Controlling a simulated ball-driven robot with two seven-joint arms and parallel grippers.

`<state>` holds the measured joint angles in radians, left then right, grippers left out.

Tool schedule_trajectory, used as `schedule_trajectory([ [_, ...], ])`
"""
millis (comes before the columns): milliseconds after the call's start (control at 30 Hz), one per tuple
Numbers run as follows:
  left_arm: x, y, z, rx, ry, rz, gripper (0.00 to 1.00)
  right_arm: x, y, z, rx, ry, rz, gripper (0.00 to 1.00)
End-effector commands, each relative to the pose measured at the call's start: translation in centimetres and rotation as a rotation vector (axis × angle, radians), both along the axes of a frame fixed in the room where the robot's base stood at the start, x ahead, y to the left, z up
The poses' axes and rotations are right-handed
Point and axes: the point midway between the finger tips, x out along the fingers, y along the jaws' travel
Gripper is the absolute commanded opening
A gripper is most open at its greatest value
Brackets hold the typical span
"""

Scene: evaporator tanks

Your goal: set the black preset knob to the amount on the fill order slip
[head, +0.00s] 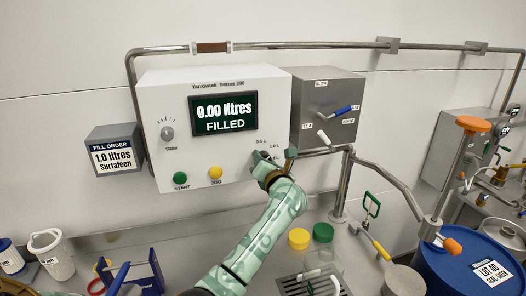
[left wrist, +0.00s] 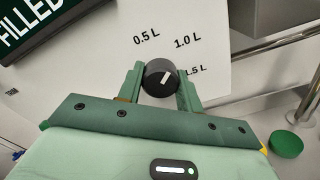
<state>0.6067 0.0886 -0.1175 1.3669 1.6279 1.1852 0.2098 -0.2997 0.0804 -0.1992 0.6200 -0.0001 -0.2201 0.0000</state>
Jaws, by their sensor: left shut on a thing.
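The fill order slip (head: 114,157) on a grey box left of the panel reads 1.0 litres Surfateen. The white control panel (head: 185,95) has a display (head: 224,113) reading 0.00 litres FILLED. The black preset knob (left wrist: 160,76) sits between the fingers of my left gripper (left wrist: 160,86), which is shut on it. Its white mark points up and slightly right, roughly toward the 1.0 L label (left wrist: 187,41); exact alignment is hard to tell. The 0.5 L and 1.5 L labels lie either side. In the head view my left gripper (head: 268,168) mostly hides the knob. My right gripper is not in view.
The panel also has a trim knob (head: 167,133), a green start button (head: 180,179) and a yellow button (head: 215,173). A grey valve box (head: 325,110) with a blue lever adjoins on the right. A pipe (head: 343,185) stands right of my gripper.

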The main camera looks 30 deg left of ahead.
Motion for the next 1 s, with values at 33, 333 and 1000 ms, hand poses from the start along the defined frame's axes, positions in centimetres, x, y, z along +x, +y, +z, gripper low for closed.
schedule_trajectory([
  [33, 0.0, -0.1, 0.3, 0.016, 0.024, -0.001, 0.13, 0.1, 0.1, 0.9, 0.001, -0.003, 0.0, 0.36],
  [333, 0.0, 0.0, 0.1, 0.108, 0.13, -0.001, 0.13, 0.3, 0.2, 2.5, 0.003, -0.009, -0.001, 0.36],
  [1000, 0.0, -0.1, -0.2, 0.135, 0.162, -0.002, 0.47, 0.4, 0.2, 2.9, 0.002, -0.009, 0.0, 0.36],
])
